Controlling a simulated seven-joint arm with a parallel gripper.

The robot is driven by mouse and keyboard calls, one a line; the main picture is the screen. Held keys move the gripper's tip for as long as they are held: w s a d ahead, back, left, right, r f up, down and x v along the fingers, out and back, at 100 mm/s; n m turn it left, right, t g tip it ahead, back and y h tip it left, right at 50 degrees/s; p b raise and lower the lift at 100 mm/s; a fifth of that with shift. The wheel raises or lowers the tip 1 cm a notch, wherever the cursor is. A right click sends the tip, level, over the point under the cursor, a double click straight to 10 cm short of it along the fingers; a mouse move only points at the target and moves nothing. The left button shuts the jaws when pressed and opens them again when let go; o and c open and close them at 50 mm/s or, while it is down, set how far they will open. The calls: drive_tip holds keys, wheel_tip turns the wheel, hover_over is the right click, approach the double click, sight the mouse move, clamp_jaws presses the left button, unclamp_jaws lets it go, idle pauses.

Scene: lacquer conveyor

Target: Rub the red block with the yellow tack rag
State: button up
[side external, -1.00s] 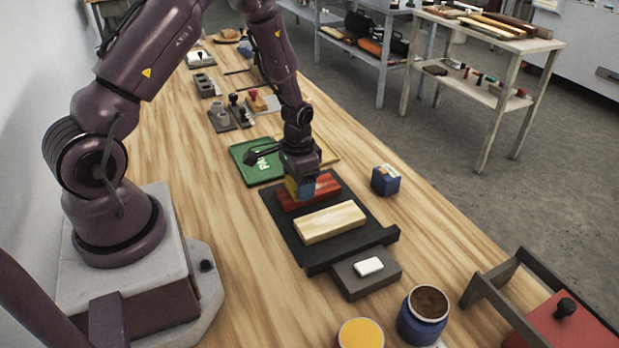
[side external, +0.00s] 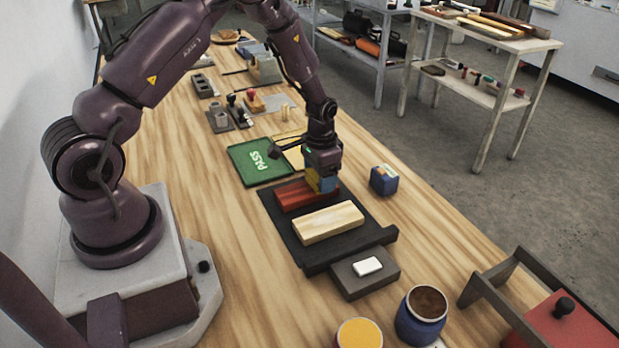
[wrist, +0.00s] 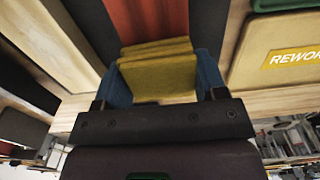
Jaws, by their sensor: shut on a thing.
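The red block (side external: 292,195) lies on a black mat (side external: 290,238), beside a pale wooden block (side external: 329,222). My gripper (side external: 321,188) is at the right end of the red block. It is shut on the yellow tack rag (wrist: 158,72), which shows folded between blue fingers in the wrist view. The red block (wrist: 148,20) runs away from the rag there. The rag seems to meet the top of the block, but its underside is hidden, so contact is not certain.
A blue box (side external: 384,180) stands close to the right of my gripper. A green PASS tray (side external: 256,163) and a yellow REWORK tray (wrist: 285,55) lie behind the mat. A grey block with a white piece (side external: 368,266) and open jars (side external: 421,316) are in front.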

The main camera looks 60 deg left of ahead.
drive_tip(key=shift+w, duration=0.45)
drive_tip(key=shift+s+r, duration=0.15)
drive_tip(key=shift+r, duration=3.85)
